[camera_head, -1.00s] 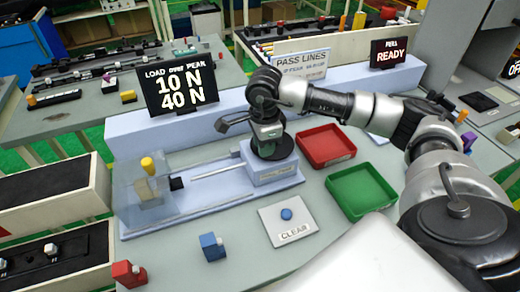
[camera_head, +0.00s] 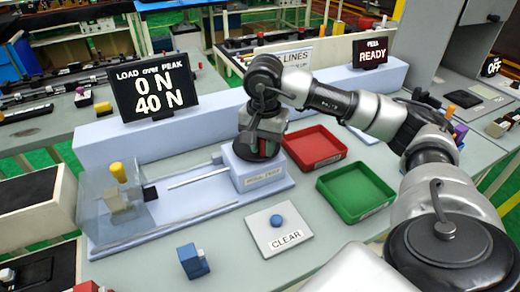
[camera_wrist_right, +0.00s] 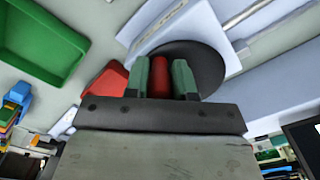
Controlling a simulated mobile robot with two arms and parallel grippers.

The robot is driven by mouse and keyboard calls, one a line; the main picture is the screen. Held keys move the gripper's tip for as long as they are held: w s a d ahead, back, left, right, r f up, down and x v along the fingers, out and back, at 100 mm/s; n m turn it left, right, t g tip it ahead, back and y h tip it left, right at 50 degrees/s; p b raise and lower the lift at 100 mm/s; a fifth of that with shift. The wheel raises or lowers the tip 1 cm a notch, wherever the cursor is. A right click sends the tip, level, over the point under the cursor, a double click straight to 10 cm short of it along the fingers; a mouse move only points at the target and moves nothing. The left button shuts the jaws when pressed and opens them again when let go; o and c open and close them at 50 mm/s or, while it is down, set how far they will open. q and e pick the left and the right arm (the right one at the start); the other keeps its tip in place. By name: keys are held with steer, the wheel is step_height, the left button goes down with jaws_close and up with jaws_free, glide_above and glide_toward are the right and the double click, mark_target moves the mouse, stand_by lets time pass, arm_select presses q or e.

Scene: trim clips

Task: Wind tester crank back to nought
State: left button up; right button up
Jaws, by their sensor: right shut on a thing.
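The tester (camera_head: 258,176) is a pale blue base with a block at its right end, rods, and a clear guard (camera_head: 107,215) at its left end. The crank's red handle (camera_wrist_right: 159,77) sits between the green-padded fingers of my right gripper (camera_wrist_right: 160,78) in the right wrist view, over the dark crank disc (camera_wrist_right: 212,66). In the head view my right gripper (camera_head: 264,147) is above the tester's block and mostly hides the crank. The display (camera_head: 153,87) reads load 0 N over peak 40 N. My left gripper is not in view.
A red tray (camera_head: 316,147) and a green tray (camera_head: 356,191) lie right of the tester. A CLEAR plate with a blue button (camera_head: 277,221) is in front. A blue clip block (camera_head: 194,260) lies at the front edge. A screen (camera_head: 374,52) reads READY.

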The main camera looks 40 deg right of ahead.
steer(key=shift+d+r+n, duration=0.15)
steer(key=shift+n, duration=0.15)
stand_by(0.4)
steer(key=o, duration=0.9)
step_height(320, 180, up, 11)
steer(key=shift+f+p, duration=0.15)
steer(key=shift+p, duration=0.45)
